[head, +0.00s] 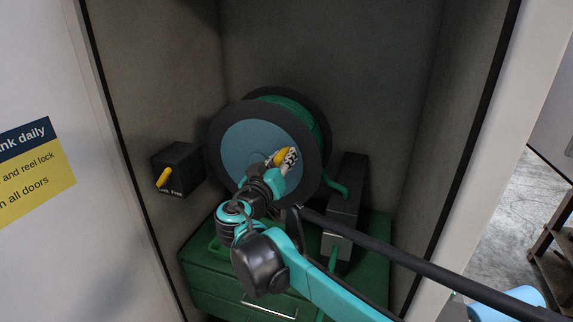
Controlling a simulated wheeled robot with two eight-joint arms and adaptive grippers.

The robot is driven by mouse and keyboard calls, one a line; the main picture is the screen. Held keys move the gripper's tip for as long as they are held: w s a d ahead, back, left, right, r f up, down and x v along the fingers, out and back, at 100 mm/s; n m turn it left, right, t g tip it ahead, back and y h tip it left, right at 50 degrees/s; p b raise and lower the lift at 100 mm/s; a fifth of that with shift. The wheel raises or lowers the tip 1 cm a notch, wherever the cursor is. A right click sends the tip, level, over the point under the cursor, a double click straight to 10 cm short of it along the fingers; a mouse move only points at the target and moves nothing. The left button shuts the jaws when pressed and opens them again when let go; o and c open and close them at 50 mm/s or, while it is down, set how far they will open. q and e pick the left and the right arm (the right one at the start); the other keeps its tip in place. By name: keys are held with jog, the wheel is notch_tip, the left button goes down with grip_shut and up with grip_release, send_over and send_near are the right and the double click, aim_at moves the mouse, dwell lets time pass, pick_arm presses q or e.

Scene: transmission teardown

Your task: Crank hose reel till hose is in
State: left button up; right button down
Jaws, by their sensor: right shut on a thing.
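The hose reel (231,142) stands in the cabinet recess, with a dark rim and a blue-grey side disc. Green hose (296,112) is wound on its drum. A length of green hose (338,188) hangs off the reel's right side, and a short green piece shows lower down by the grey block. My right gripper (283,158) is at the right part of the disc, shut on the yellow crank handle (281,155). The gripper and wrist hide most of the handle and the crank. My left gripper is not in view.
A black lock box (178,163) with a yellow lever (163,178) is on the left wall. A grey block (345,205) stands right of the reel on a green cabinet (215,283). A dark bar (400,259) runs to the lower right. The recess walls are close on both sides.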

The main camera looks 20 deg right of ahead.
aim_at(258, 129)
jog(key=r+n, duration=0.1)
jog(key=w+a+r+n, duration=0.1)
jog(key=shift+a+r+n, duration=0.1)
jog(key=shift+a+n, duration=0.15)
jog(key=shift+n, duration=0.15)
jog(key=n, duration=0.1)
jog(key=w+a+r+n, duration=0.1)
jog(key=shift+a+r+n, duration=0.2)
jog(key=shift+a+n, duration=0.05)
jog(key=shift+n, duration=0.15)
jog(key=a+n, duration=0.1)
jog(key=w+a+r+n, duration=0.1)
jog(key=n, duration=0.1)
jog(key=shift+w+a, duration=0.1)
jog(key=shift+w, duration=0.15)
jog(key=shift+w+a+r+n, duration=0.1)
jog(key=shift+w+a+n, duration=0.3)
jog(key=shift+n, duration=0.3)
jog(key=shift+w+a+r+n, duration=0.15)
jog(key=shift+a+n, duration=0.3)
jog(key=shift+n, duration=0.25)
jog(key=shift+f, duration=0.1)
jog(key=c, duration=1.2)
grip_release()
jog(key=shift+a, duration=0.1)
jog(key=v, duration=1.2)
jog(key=shift+f, duration=0.1)
